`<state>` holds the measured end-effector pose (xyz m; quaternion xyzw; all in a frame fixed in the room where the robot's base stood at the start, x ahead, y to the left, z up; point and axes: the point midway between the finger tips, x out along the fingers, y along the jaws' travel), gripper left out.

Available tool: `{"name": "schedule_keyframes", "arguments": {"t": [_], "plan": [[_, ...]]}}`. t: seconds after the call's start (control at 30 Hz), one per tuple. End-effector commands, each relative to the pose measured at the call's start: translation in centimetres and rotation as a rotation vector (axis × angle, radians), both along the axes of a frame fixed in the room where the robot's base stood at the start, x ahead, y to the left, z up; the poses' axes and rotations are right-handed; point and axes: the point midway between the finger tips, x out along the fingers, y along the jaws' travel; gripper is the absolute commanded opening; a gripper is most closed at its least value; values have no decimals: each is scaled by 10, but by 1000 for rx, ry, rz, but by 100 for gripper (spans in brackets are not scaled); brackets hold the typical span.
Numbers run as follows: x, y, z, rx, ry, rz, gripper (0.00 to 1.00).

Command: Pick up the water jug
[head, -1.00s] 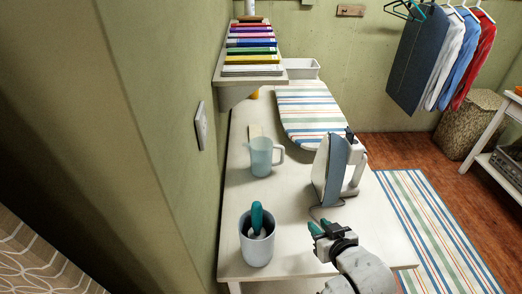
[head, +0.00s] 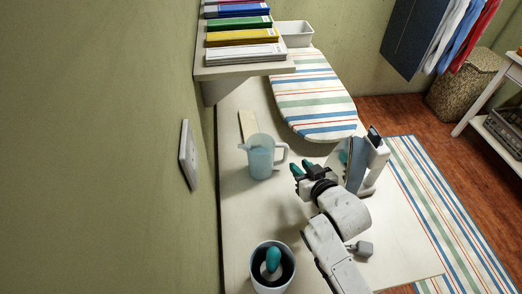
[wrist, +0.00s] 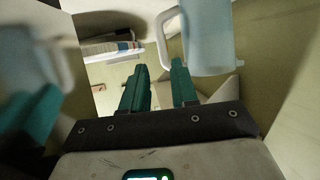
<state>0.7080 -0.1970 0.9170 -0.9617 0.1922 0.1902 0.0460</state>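The water jug (head: 260,161) is a translucent pale-blue pitcher standing upright on the white table, its handle on the right side. My gripper (head: 302,168) is just right of the handle, with its teal fingertips pointing toward the jug. In the wrist view the jug (wrist: 207,38) fills the upper right, with its white handle (wrist: 162,40) on its left. The teal fingers (wrist: 158,88) of my gripper are spread apart with nothing between them. I cannot tell whether a finger touches the handle.
An iron (head: 368,165) stands close behind my gripper on the right. A grey cup (head: 271,280) with a teal-handled item is at the front. A striped ironing board (head: 312,100) lies behind the jug. A shelf of folders (head: 243,67) and the wall bound the left side.

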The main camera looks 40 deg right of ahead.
Motion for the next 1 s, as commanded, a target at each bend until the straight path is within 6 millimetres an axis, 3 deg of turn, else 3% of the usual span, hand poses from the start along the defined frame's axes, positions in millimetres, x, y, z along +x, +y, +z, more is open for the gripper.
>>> {"name": "schedule_keyframes", "arguments": {"t": [0.23, 0.47, 0.8, 1.0], "plan": [[33, -13, -12, -1, -1, -1, 28], [46, -19, -18, 0, -1, 0, 28], [84, -31, -31, -1, -1, -1, 28], [90, -34, -36, 0, 0, 0, 28]]}}
